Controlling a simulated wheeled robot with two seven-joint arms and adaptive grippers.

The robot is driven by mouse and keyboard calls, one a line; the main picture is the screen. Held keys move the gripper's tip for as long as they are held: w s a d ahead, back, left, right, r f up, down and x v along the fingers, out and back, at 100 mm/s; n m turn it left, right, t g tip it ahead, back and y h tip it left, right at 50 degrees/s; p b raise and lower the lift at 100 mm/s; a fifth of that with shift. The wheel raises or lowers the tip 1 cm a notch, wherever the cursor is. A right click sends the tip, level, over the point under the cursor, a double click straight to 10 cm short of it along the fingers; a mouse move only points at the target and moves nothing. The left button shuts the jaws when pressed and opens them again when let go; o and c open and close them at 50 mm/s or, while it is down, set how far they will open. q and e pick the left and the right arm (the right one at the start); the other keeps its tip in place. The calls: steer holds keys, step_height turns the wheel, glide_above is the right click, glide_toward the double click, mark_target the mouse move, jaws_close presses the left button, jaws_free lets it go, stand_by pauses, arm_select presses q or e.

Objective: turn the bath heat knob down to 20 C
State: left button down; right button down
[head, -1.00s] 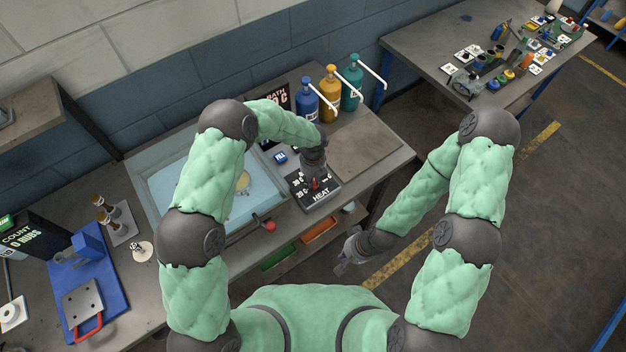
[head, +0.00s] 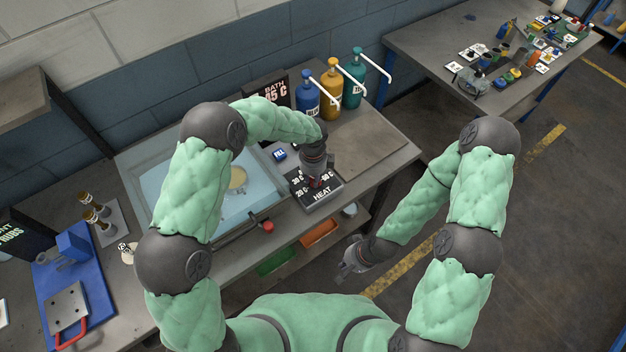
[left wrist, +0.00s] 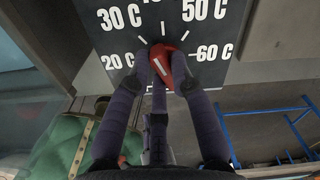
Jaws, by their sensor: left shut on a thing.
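The red heat knob (left wrist: 167,62) sits on the black HEAT panel (left wrist: 110,68), whose marks run from 20 C at left to 60 C at right in the left wrist view. The knob carries a white line, slanted toward the upper left. My left gripper (left wrist: 163,72) is shut on the knob from above, fingers on either side. In the head view, the left gripper (head: 316,178) hides most of the knob. The bath display (head: 275,92) appears to read 45 C, partly covered by my arm. My right gripper (head: 351,263) hangs beside the bench, away from the panel; its fingers are unclear.
The water-filled bath basin (head: 150,185) is left of the panel. Blue (head: 307,98), yellow (head: 331,98) and teal (head: 353,92) pump bottles stand behind it. A red-tipped lever (head: 267,227) is at the basin's front. The bench top (head: 375,150) right of the panel is clear.

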arm_select(q)
steer(key=n+b, duration=0.1)
steer(key=n, duration=0.2)
steer(key=shift+f+n+b, duration=0.1)
steer(key=shift+n+b, duration=0.3)
steer(key=n+b, duration=0.1)
steer(key=n, duration=0.2)
steer(key=shift+s+d+n+b, duration=0.1)
steer(key=shift+s+n+b, duration=0.05)
steer(key=shift+n+b, duration=0.2)
steer(key=n+b, duration=0.1)
steer(key=n, duration=0.2)
steer(key=shift+d+n, duration=0.1)
steer(key=shift+n, duration=0.15)
steer(key=shift+s+n+b, duration=0.1)
steer(key=shift+n+b, duration=0.6)
steer(key=shift+n, duration=0.7)
steer(key=c, duration=1.1)
jaws_free()
